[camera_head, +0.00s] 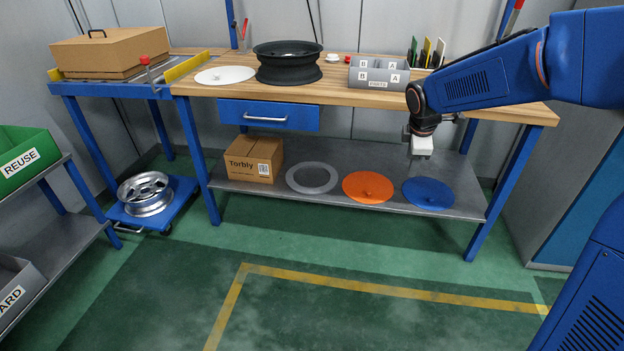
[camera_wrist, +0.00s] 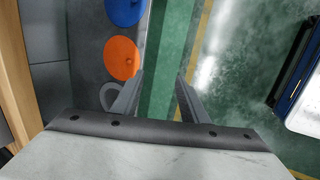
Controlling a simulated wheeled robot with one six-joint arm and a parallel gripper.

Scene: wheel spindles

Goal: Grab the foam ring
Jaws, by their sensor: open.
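The foam ring (camera_head: 291,178) is a flat light grey ring lying on the lower shelf of the workbench, between a cardboard box and an orange disc. In the wrist view the grey ring (camera_wrist: 103,94) shows at the left, partly hidden behind my left-hand finger. My gripper (camera_head: 414,158) hangs near the bench's front edge, above and to the right of the ring, near the blue disc's end of the shelf. In the wrist view my gripper (camera_wrist: 160,77) has its fingers apart with only green floor between them. It is empty and not touching the ring.
On the same shelf are the orange disc (camera_head: 367,187), the blue disc (camera_head: 429,193) and the cardboard box (camera_head: 254,158). The wooden benchtop (camera_head: 215,91) and blue drawer (camera_head: 268,115) overhang the shelf. The green floor in front is clear.

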